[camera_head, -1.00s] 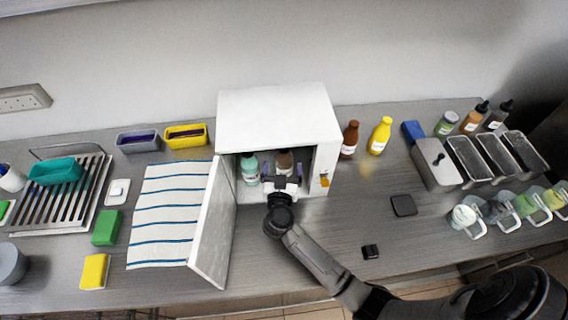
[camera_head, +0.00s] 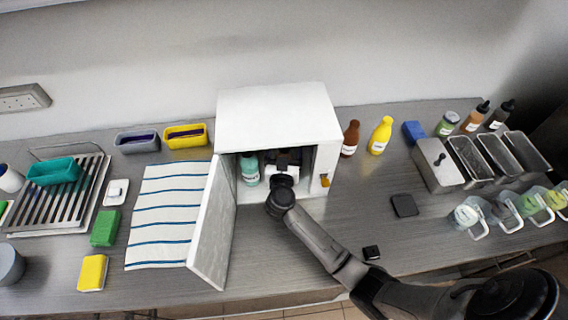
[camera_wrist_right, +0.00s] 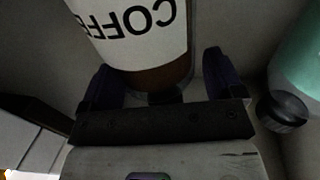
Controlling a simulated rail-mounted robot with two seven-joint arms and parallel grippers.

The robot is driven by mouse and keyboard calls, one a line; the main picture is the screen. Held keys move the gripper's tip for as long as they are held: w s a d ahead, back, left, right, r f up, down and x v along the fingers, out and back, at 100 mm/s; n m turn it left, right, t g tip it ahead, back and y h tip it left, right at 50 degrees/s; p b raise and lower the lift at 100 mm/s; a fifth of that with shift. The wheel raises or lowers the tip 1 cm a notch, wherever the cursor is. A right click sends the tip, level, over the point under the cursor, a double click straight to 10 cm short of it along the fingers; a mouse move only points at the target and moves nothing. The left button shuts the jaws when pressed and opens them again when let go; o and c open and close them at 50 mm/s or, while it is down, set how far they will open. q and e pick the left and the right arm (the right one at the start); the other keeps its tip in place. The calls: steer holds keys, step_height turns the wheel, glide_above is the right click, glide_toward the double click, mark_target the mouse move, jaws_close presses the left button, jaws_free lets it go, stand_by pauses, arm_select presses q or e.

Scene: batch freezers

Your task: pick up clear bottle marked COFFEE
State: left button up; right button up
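The clear bottle marked COFFEE (camera_wrist_right: 145,40) has brown contents and a white label, upside down in the right wrist view. It is inside the open white cabinet (camera_head: 278,108). In the head view my right gripper and wrist hide most or all of it. My right gripper (camera_wrist_right: 163,80) is open, with one dark finger on each side of the bottle's brown end. A small gap shows at the right finger; contact at the left finger cannot be told. The gripper also shows inside the cabinet in the head view (camera_head: 282,160). My left gripper is out of view.
A teal bottle (camera_head: 249,169) stands left of my gripper in the cabinet; it also shows in the wrist view (camera_wrist_right: 300,65). The cabinet door (camera_head: 213,225) stands open at the left. Brown (camera_head: 350,139) and yellow (camera_head: 380,136) bottles stand outside, right of the cabinet.

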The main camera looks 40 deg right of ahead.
steer(key=c, duration=1.4)
steer(key=shift+r, duration=0.2)
